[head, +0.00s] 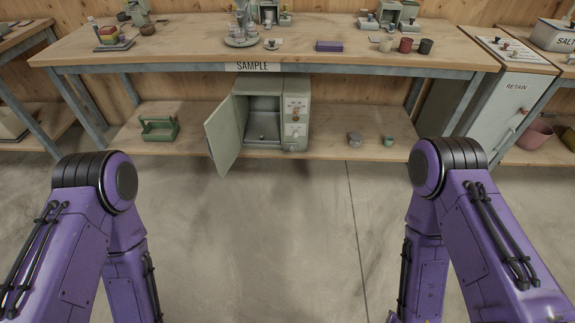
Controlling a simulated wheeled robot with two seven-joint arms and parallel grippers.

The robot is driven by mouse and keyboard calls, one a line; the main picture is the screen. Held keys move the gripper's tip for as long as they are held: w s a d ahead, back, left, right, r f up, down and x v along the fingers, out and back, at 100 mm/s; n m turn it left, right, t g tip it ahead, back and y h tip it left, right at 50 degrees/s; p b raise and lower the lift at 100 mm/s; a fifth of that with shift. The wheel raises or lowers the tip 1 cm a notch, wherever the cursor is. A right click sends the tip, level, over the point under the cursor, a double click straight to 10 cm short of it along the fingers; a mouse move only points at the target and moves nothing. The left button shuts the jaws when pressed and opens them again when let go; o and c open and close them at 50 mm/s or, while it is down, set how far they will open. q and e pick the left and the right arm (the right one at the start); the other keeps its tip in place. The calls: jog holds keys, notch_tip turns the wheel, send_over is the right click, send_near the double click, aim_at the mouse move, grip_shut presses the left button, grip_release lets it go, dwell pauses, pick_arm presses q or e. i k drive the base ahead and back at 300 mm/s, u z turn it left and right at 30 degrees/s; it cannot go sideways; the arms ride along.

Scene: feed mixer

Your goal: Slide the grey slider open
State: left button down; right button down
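I cannot clearly make out a grey slider in the head view; it is too small or hidden to tell. Small grey-green machines stand on the bench top, one at the back middle (268,12) and one to the right (409,13). A grey-green oven-like box (296,112) stands on the lower shelf with its door (223,135) swung open to the left. My two purple arms are folded at the lower left and lower right, well short of the bench. Both my grippers are out of the picture.
A green carrier (158,128) sits on the lower shelf. A RETAIN cabinet (503,100) stands right. The concrete floor before me is clear.

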aim_at(291, 146)
jog(key=u, duration=0.85)
jog(key=i, duration=1.8)
jog(key=z, duration=0.6)
